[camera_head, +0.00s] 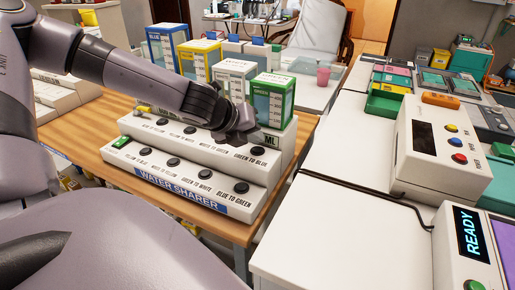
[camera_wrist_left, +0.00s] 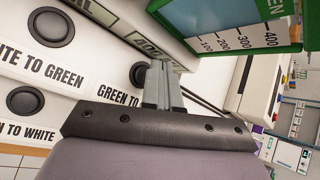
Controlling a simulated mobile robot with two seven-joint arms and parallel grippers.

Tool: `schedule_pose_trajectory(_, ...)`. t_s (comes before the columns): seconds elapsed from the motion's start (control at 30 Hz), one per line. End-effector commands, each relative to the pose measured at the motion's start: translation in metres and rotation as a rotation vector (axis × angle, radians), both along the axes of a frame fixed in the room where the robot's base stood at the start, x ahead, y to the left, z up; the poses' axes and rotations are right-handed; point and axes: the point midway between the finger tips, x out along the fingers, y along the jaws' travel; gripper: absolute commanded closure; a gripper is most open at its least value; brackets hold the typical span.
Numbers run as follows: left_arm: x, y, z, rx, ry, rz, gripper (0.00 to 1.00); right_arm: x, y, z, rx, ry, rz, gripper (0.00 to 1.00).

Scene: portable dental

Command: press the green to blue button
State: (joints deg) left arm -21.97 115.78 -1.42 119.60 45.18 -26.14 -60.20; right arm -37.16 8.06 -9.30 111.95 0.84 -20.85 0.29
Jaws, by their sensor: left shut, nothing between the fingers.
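The white water sharer (camera_head: 125,157) stands on a wooden table, with two stepped rows of black buttons. The green to blue button (camera_head: 258,150) is at the right end of the upper row, above its label. In the left wrist view the button (camera_wrist_left: 137,76) is partly hidden behind my fingers, and its label is partly covered. My left gripper (camera_head: 243,138) is shut and empty, beside the button at the upper row's right end. Its fingers also show in the left wrist view (camera_wrist_left: 161,72). I cannot tell whether they touch the button. My right gripper is not in view.
A green container (camera_head: 272,98) stands close behind my left gripper, with white (camera_head: 235,88), yellow (camera_head: 200,60) and blue (camera_head: 167,46) ones beyond. The blue to green button (camera_head: 241,187) is on the lower row. A white bench (camera_head: 335,235) with devices is at right.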

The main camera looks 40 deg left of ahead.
Motion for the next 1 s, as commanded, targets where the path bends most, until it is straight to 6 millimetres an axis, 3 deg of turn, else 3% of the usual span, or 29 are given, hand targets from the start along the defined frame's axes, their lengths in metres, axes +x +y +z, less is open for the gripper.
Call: schedule_pose_trajectory(1.0,0.0001,0.0001,-0.0088,0.0,0.0,0.0,1.0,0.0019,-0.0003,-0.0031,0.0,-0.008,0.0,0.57)
